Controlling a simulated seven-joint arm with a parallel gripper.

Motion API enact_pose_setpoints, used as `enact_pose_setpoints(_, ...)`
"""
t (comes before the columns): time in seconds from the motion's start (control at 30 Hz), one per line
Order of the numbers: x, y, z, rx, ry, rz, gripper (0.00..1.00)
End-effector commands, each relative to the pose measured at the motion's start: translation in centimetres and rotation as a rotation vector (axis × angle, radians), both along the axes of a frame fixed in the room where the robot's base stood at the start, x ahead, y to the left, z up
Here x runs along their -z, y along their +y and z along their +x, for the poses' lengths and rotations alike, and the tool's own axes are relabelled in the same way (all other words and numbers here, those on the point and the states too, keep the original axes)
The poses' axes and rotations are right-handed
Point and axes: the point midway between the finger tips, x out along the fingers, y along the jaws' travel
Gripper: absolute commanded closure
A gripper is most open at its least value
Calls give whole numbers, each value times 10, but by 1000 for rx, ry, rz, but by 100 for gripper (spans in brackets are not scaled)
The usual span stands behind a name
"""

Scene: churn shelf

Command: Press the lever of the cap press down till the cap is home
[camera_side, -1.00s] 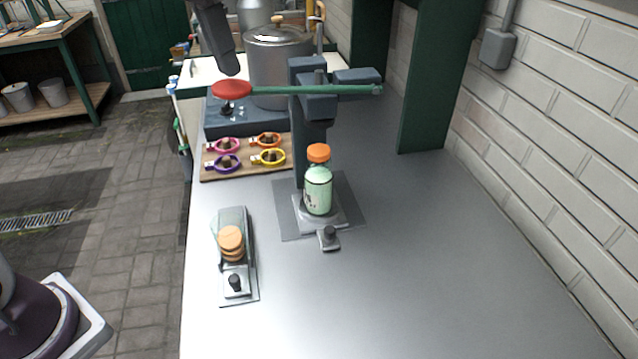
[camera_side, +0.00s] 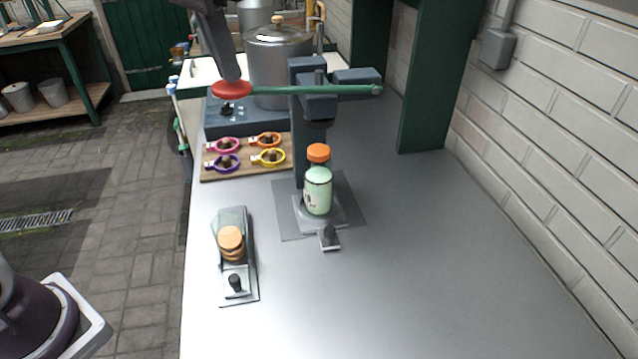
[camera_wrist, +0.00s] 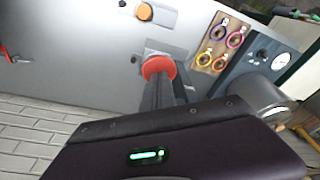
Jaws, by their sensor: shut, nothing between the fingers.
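The cap press (camera_side: 307,130) stands on the bench with its green lever (camera_side: 300,90) lying about level and a red knob (camera_side: 232,89) on the lever's left end. A bottle (camera_side: 318,190) of pale green liquid stands upright on the press base, with an orange cap (camera_side: 318,153) on its mouth. I cannot tell how far the cap is seated. My gripper (camera_side: 232,80) is shut and empty, pointing down with its tip at the top of the red knob, seemingly touching it. In the wrist view the red knob (camera_wrist: 159,67) shows just beyond the fingers, and the bottle is hidden.
A dispenser (camera_side: 238,270) with stacked orange caps stands at the front left. A wooden board (camera_side: 245,172) with several coloured rings, a control box (camera_side: 218,122) and a large steel pot (camera_side: 280,65) lie behind. The bench's right front is clear.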

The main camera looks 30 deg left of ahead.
Motion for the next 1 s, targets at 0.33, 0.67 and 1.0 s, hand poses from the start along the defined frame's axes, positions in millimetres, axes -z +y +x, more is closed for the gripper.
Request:
enact_pose_setpoints(0.33, 11, 0, 0, 0, 0, 0, 100)
enact_pose_setpoints(0.67, 21, 0, -1, 0, 1, 0, 100)
enact_pose_setpoints(1.0, 27, 0, -1, 0, 0, 0, 100)
